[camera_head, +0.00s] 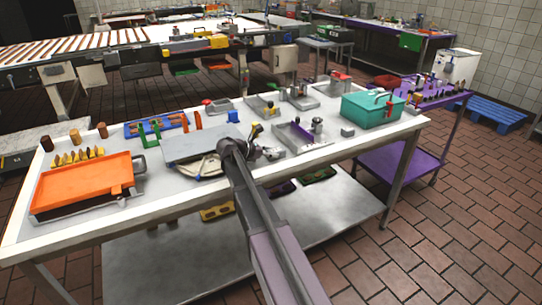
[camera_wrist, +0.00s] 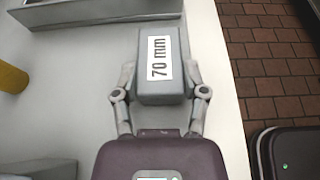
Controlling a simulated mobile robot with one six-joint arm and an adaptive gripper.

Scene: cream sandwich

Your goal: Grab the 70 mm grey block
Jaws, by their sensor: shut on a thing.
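The grey block (camera_wrist: 150,92) with a white "70 mm" label sits between the two fingers of my gripper (camera_wrist: 160,78) in the wrist view. The fingers are closed on its left and right sides. The label faces the camera and reads along the block's length. White tabletop lies below it; I cannot tell whether the block touches it. In the head view my gripper (camera_head: 268,153) is over the front part of the white table (camera_head: 235,185), and the block is too small there to make out clearly.
A grey tray (camera_wrist: 90,10) lies just beyond the block. A yellow cylinder (camera_wrist: 12,78) stands at left. The table's front edge is close on the right, with brick floor (camera_wrist: 275,70) beyond. A teal box (camera_head: 372,110) and an orange tray (camera_head: 85,183) stand towards the table's ends.

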